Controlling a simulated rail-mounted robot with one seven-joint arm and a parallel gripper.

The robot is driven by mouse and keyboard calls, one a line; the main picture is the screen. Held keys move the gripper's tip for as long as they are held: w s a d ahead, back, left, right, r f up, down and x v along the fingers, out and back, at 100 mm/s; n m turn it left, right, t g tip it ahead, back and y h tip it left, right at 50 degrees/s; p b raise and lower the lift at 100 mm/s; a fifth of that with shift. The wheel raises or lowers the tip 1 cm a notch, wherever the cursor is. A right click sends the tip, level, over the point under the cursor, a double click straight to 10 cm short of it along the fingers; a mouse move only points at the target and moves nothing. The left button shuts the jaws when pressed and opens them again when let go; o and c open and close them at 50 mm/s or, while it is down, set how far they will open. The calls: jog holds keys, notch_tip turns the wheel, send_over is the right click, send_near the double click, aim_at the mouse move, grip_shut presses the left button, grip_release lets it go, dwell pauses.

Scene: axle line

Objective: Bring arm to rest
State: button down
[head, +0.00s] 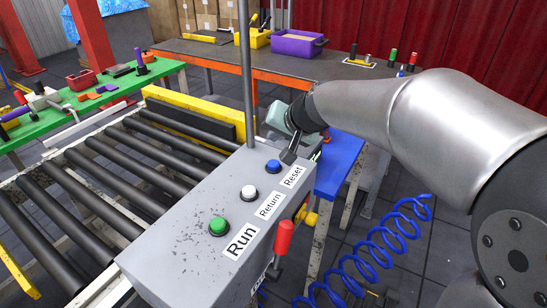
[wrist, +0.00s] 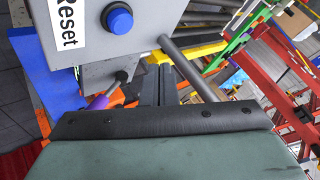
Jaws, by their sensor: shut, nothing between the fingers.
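My gripper (head: 290,156) is at the far right corner of the grey control box (head: 185,240). Its dark fingertips are together and empty, close beside the blue Reset button (head: 272,166); I cannot tell whether they touch the box. The wrist view shows the Reset button (wrist: 118,19) at the top and my gripper's dark edge (wrist: 160,121) across the lower part. My silver arm reaches in from the right in the head view. The white Return button (head: 249,192) and green Run button (head: 218,225) are in line on the box top.
A roller conveyor (head: 110,190) runs left of the box, and a metal post (head: 246,80) rises behind it. A red-handled lever (head: 284,238) and a coiled blue hose (head: 375,245) are at the right. Tables with bins and parts stand behind, including a purple bin (head: 298,45).

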jog(key=shift+f, duration=0.15)
dwell(0.5)
jog(key=s+d+f+g+h, duration=0.1)
jog(key=s+d+f, duration=0.3)
jog(key=s, duration=0.5)
jog(key=s+d+f+n+g+h, duration=0.1)
jog(key=s+d+f+g+h, duration=0.1)
jog(key=s+d+f, duration=0.3)
jog(key=s+d+f+n+g+h, duration=0.1)
jog(key=s+d+f+g, duration=0.3)
jog(key=s, duration=0.9)
jog(key=shift+s+d+f+h, duration=0.35)
jog(key=shift+d+h, duration=0.15)
jog(key=shift+h, duration=0.1)
